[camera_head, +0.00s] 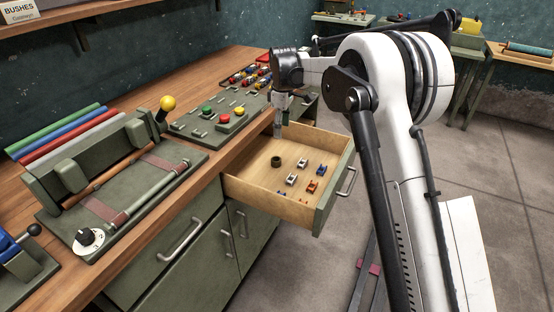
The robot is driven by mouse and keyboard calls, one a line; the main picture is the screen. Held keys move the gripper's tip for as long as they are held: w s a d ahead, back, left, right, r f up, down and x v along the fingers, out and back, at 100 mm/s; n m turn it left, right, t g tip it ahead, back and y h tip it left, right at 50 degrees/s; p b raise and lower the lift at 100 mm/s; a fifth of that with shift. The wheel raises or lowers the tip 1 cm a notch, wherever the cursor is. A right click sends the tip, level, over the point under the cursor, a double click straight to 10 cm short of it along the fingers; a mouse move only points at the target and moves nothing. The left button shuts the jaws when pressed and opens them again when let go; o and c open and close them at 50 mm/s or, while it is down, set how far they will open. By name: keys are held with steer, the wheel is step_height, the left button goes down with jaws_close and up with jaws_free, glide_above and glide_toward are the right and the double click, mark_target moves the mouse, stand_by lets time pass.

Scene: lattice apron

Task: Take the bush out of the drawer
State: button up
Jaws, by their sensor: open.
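The drawer (233,187) under the workbench is pulled open. A short dark ring-shaped piece, which looks like the bush (275,162), lies on its light wooden floor toward the back left. My gripper (277,136) points down above the back part of the drawer, above the bush in the picture and apart from it. It is open and holds nothing that I can see. Its fingertips are small in this view, and their exact height over the drawer floor is hard to judge.
Several small silver, orange and blue parts (291,180) lie in the drawer right of the bush. A green button panel (222,116) stands on the bench left of my gripper. A fixture with a yellow-knobbed lever (167,103) is farther left. Floor right of the drawer is partly hidden by my arm.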

step_height(320, 180, down, 3)
steer(key=w+a, duration=0.1)
steer(key=w, duration=0.1)
glide_above(276, 159)
steer(key=s, duration=0.2)
steer(key=shift+n, duration=0.4)
steer(key=f, duration=0.8)
steer(key=shift+w+d+f+b, duration=0.15)
steer(key=shift+d+b, duration=0.15)
steer(key=shift+d, duration=0.05)
steer(key=shift+w+a+f+b, duration=0.1)
steer(key=shift+a+f+b, duration=0.05)
steer(key=shift+f, duration=1.2)
steer(key=shift+w+a+f+b, duration=0.1)
steer(key=shift+f+b, duration=0.05)
steer(key=shift+f, duration=1.15)
steer(key=c, duration=1.4)
steer(key=shift+o, duration=0.2)
steer(key=shift+r, duration=0.15)
